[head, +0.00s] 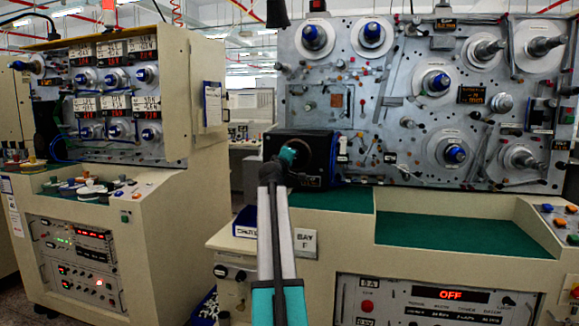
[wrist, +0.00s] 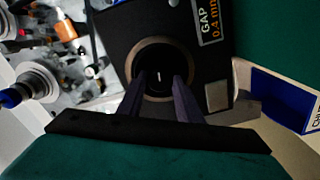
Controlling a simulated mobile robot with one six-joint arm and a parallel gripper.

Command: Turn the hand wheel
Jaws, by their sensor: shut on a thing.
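The hand wheel (wrist: 156,64) is a dark round knob with a small pale mark, set inside a bronze ring on a black box (wrist: 112,52). In the wrist view my gripper (wrist: 160,80) has its two dark fingers reaching into the ring, one on each side of the wheel. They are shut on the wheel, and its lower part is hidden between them. In the head view the black box (head: 320,147) sits at the lower left of the grey spindle panel. My teal gripper (head: 290,156) is in front of it and hides much of the wheel.
The box carries a "GAP 0.4 mm" label (wrist: 209,22). The grey panel (head: 380,90) holds several spindles and levers above and right of the box. A green ledge (head: 450,236) below is clear. A blue bin (head: 244,222) hangs near my arm. Another machine (head: 150,200) stands left.

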